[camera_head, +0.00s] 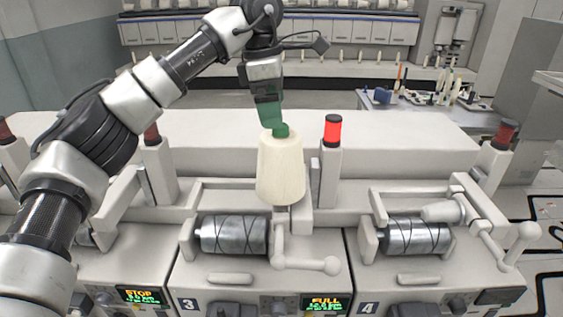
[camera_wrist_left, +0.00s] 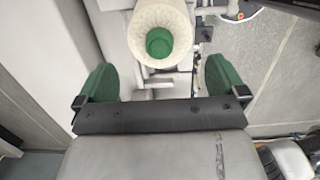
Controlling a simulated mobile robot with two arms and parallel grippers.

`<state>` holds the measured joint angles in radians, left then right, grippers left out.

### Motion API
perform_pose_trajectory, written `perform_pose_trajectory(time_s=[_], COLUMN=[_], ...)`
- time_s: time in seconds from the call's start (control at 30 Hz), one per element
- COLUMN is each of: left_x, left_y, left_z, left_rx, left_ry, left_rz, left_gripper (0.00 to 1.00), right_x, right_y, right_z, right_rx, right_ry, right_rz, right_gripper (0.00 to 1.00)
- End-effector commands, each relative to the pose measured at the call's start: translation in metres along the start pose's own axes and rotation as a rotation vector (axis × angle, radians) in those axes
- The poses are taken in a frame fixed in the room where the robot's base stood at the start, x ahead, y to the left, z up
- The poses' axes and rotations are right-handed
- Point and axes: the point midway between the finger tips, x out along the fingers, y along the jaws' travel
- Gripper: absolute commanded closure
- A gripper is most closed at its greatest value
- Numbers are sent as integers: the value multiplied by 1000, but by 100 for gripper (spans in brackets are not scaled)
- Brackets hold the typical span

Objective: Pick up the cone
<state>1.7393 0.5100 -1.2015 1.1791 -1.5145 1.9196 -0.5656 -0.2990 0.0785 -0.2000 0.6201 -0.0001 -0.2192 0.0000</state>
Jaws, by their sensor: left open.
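The cone (camera_head: 281,172) is cream-coloured and stands upright, wide end down, on the winding unit marked 3. A green piece shows at its narrow top. In the left wrist view the cone (camera_wrist_left: 147,17) is at the top middle, with a round green centre. My left gripper (camera_head: 271,114) is directly above the cone's top, coming down from above. Its green fingers are apart, one on each side in the left wrist view (camera_wrist_left: 161,75), with the cone beyond the gap and not gripped. My right gripper is not in view.
A red lamp (camera_head: 333,131) on a post stands just right of the cone. Dark rollers (camera_head: 233,235) and white lever handles (camera_head: 318,264) lie in front. Another roller (camera_head: 416,237) is on unit 4. A side table (camera_head: 425,105) with small items is behind at right.

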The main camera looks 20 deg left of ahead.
Motion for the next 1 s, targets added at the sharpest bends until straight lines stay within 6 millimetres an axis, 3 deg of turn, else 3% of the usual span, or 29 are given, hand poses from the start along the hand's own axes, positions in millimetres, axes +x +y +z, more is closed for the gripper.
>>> perform_pose_trajectory(time_s=[0.17, 0.53, 0.83, 1.0], left_x=[15, 60, 67, 67], left_y=[-1, -3, -3, -3], left_z=[1, 7, 8, 8], left_rx=[0, 0, 1, 1], left_ry=[0, 1, -2, -2], left_rz=[-1, -2, 1, 1], left_gripper=[0, 0, 0, 26], right_x=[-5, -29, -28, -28], right_y=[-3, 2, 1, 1], right_z=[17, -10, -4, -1], right_rx=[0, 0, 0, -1], right_ry=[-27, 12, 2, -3], right_rz=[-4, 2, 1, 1], right_gripper=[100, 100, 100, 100])
